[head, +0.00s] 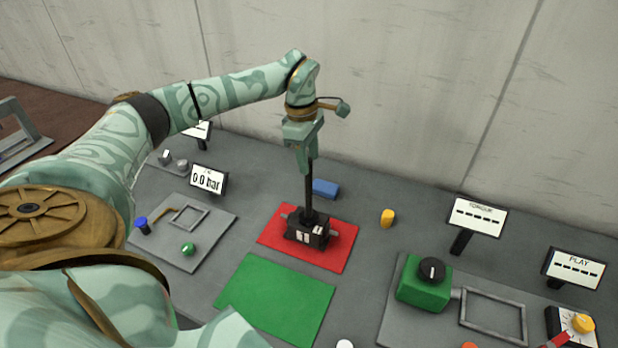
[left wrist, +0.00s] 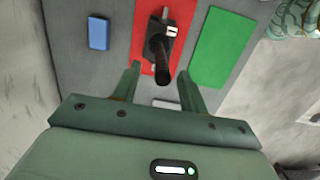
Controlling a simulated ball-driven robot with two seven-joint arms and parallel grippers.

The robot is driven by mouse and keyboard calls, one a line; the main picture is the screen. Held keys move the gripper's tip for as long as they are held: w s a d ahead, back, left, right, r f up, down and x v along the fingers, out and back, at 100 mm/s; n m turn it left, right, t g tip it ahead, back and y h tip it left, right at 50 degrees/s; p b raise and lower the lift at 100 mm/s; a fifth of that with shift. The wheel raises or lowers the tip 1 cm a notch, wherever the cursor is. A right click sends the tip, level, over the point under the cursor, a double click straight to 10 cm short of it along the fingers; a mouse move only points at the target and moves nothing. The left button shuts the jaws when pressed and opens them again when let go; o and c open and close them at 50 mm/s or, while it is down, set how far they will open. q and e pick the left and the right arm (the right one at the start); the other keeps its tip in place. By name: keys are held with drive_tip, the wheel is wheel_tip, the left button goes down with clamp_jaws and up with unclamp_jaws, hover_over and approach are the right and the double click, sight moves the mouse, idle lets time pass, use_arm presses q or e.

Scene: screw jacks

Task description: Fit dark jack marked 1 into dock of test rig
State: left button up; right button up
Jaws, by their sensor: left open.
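The dark jack (head: 306,230) stands upright on the red mat (head: 342,258), its tall black post rising toward my left gripper (head: 305,160). White marks show on its block, but I cannot read them surely. The left wrist view also shows the jack (left wrist: 158,48), with the post top between the fingers of my open left gripper (left wrist: 158,82). I cannot tell whether the fingers touch the post. The test rig on the right has a green block with a black knob (head: 424,283) and a rectangular grey frame (head: 492,316), which looks like the dock. My right gripper is not seen.
A green mat (head: 275,300) lies in front of the red one. A blue block (head: 325,188) and a yellow cylinder (head: 387,217) stand behind. A left panel (head: 205,245) holds a small frame and knobs. Display signs (head: 478,216) stand at the right. A wall closes the back.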

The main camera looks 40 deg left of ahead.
use_arm(q)
drive_tip(key=f, duration=0.4)
drive_tip(key=shift+d, duration=0.25)
drive_tip(key=shift+s+r, duration=0.1)
clamp_jaws()
idle(0.9)
drive_tip(key=shift+r, duration=0.2)
